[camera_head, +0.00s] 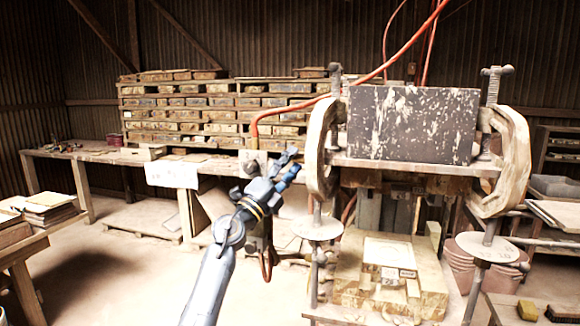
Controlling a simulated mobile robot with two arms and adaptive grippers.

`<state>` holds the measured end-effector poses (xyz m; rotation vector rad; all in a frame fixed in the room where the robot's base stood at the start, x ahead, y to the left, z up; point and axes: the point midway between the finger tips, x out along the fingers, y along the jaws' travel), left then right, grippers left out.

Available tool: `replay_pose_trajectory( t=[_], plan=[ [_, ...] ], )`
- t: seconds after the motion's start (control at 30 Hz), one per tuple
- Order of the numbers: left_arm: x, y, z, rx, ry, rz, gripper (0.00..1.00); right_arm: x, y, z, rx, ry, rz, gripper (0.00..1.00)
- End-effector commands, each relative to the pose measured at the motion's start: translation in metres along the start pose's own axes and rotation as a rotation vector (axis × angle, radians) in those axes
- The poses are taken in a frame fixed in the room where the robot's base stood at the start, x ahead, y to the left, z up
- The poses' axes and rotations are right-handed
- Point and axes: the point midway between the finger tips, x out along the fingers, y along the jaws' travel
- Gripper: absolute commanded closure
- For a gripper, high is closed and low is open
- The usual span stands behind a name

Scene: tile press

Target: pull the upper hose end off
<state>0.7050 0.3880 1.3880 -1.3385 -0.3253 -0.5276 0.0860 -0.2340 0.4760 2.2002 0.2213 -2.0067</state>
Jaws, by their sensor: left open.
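My left arm hides part of the fitting below the block. My right gripper is not in view.
The tile press (412,125) with its dark block and large clamps stands close on the right. A long workbench (100,155) and a shelf of wooden moulds (190,100) are behind. Open floor (120,265) lies at the left.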

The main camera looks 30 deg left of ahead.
Motion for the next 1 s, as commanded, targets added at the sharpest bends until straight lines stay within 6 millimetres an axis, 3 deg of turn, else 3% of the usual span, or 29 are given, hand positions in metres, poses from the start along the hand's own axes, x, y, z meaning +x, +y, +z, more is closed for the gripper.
replay_pose_trajectory(
  t=[0.23, 0.7, 1.0],
  plan=[
    [-0.019, 0.002, 0.0, 0.001, 0.0, 0.003, 0.53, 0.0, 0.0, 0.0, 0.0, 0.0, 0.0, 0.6],
    [-0.106, 0.002, 0.002, -0.001, -0.002, 0.003, 0.53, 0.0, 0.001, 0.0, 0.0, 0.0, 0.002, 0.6],
    [-0.122, 0.0, 0.003, 0.0, -0.003, 0.0, 0.53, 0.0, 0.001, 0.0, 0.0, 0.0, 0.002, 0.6]
  ],
)
